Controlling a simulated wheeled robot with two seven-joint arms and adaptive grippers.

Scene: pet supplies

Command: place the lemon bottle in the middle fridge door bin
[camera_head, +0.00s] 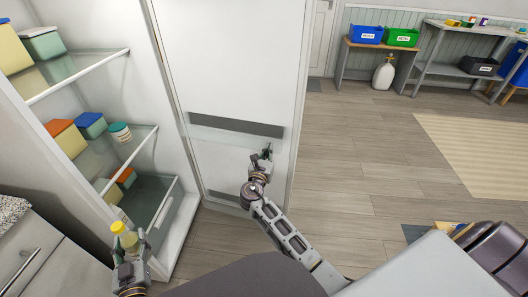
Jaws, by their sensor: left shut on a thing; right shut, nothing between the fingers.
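The lemon bottle (118,228), with a yellow cap, is held by my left gripper (128,241) at the lower left, in front of the fridge's lower shelves. The gripper is shut on it, and its fingers hide part of the bottle. The fridge door (232,60) stands open, a white panel with a dark grey band (236,125) across its middle, which looks like a door bin. Another dark band shows lower down, partly behind my arm. My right gripper (264,155) is shut and empty, in front of the door just below the middle band, near its right edge.
The open fridge holds glass shelves (142,137) with several coloured containers. A grey counter with drawers (28,262) stands at the lower left. A blue bin (367,35) and a green bin (402,38) sit on a far table.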

